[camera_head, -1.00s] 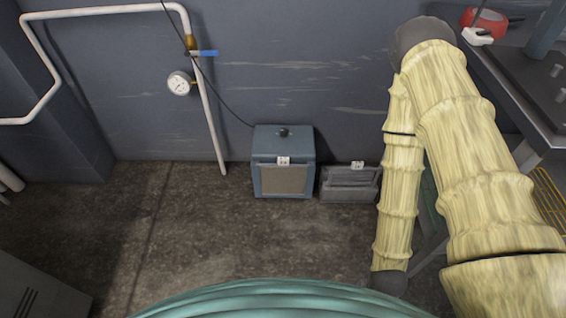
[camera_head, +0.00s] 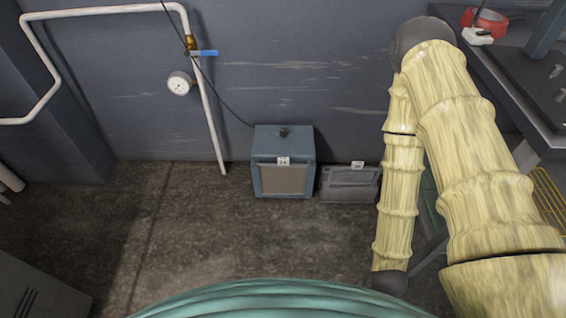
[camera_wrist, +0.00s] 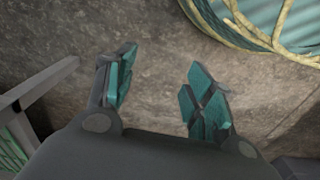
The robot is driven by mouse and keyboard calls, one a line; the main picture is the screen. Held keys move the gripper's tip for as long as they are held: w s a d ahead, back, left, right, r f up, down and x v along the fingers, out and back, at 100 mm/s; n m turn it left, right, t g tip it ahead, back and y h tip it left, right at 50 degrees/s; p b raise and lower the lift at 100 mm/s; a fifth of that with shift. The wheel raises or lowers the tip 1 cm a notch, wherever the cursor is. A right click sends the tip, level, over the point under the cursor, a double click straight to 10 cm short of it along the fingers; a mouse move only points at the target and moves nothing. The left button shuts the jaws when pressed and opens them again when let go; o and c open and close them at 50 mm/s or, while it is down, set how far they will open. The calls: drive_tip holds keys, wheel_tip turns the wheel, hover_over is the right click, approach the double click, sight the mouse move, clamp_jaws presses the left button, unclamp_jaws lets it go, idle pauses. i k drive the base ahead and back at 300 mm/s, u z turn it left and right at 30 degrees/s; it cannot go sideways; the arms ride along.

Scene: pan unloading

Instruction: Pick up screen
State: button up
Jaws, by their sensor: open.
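No object that I can clearly name as the screen shows in either view. A blue-grey box with a tan front panel (camera_head: 284,180) stands on the floor against the wall in the head view; I cannot tell if it is the screen. My gripper (camera_wrist: 158,88) is open and empty in the wrist view, its teal-padded fingers apart above bare floor. In the head view my arm covers the right side and the gripper is hidden.
A low grey box (camera_head: 349,185) stands right of the blue-grey box. A white pipe with a gauge (camera_head: 179,84) runs along the wall. A dark table (camera_head: 525,85) at right carries a red item (camera_head: 485,21). The middle floor (camera_head: 225,240) is clear.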

sight(282, 178)
drive_tip(key=z, duration=0.1)
drive_tip(key=k, duration=1)
drive_tip(key=u, duration=1.2)
drive_tip(key=i, duration=1.55)
drive_tip(key=z, duration=0.65)
